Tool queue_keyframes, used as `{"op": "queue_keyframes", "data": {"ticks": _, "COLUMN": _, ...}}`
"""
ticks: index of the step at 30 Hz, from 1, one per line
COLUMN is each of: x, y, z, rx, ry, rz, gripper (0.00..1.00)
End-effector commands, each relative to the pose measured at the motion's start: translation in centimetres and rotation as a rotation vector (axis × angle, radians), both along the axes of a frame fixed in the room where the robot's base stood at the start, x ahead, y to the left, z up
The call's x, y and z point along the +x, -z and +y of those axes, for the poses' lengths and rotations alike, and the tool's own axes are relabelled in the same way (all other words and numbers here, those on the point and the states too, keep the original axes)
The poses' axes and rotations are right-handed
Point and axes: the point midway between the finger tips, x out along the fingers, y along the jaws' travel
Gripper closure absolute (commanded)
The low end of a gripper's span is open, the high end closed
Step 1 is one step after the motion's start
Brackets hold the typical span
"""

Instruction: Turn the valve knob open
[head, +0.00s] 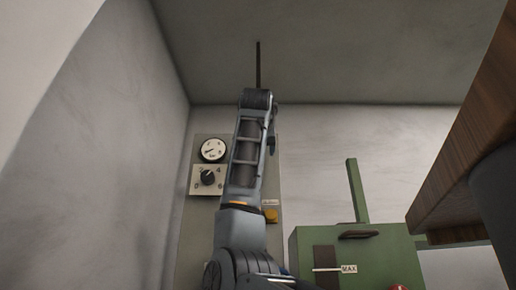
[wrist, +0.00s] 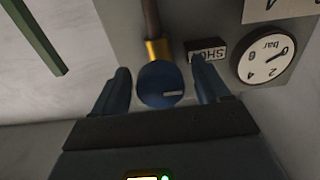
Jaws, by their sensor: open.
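The valve knob (wrist: 161,85) is a round blue knob with a white line across its face, below a brass pipe fitting (wrist: 157,50) in the wrist view. My gripper (wrist: 160,68) is open, with one dark blue finger on each side of the knob. A gap shows between the knob and each finger, so it is not gripped. How far the fingertips reach along the knob's depth is hard to tell. In the head view my own arm covers the knob and the gripper.
The panel (head: 184,250) also carries a black dial (head: 208,177) and a yellow button (head: 271,214). A green machine (head: 375,255) and a wooden edge (head: 465,140) stand at right.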

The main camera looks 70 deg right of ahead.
Motion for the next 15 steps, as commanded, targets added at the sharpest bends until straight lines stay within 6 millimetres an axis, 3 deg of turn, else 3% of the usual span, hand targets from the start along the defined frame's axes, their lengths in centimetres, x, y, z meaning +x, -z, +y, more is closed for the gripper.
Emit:
{"op": "queue_keyframes", "data": {"ticks": 2, "x": -0.02, "y": 0.0, "z": 0.01, "rx": 0.0, "ry": 0.0, "rz": 0.0, "gripper": 0.28}}
{"op": "queue_keyframes", "data": {"ticks": 15, "x": -0.04, "y": -0.02, "z": 0.04, "rx": 0.0, "ry": 0.0, "rz": 0.0, "gripper": 0.7}}
